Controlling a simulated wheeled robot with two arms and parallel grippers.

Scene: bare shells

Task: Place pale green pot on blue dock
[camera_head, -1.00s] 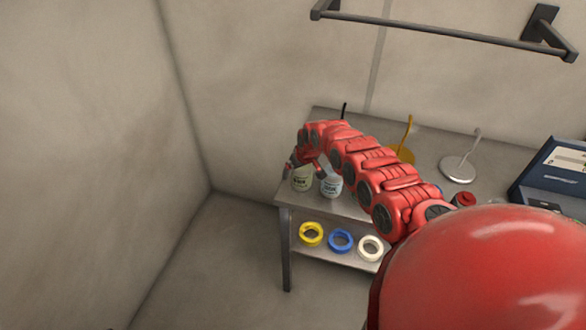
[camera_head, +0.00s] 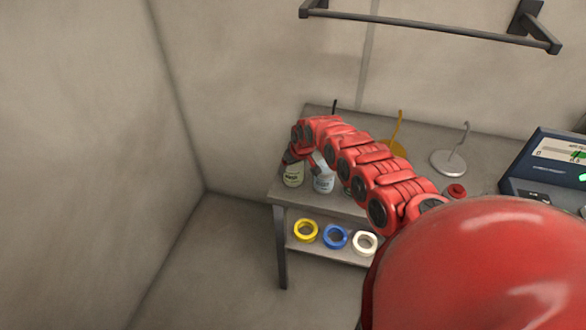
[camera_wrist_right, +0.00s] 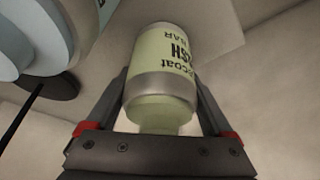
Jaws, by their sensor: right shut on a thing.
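The pale green pot (camera_head: 293,177) is a small labelled can with a grey band, at the near left corner of the table. My right gripper (camera_head: 288,160) is at this pot. In the right wrist view the pot (camera_wrist_right: 162,70) sits between the two fingers of my right gripper (camera_wrist_right: 163,88), which is shut on it. I cannot tell whether the pot touches the tabletop. A blue ring (camera_head: 335,237), which looks like the blue dock, lies on the lower shelf between a yellow and a white ring. My left gripper is not in view.
A pale blue-white pot (camera_head: 323,184) stands right beside the green one. A yellow ring (camera_head: 306,231) and a white ring (camera_head: 365,243) flank the blue one. The tabletop overhangs the lower shelf. A table leg (camera_head: 281,250) stands at the left. A rail (camera_head: 430,30) is on the wall.

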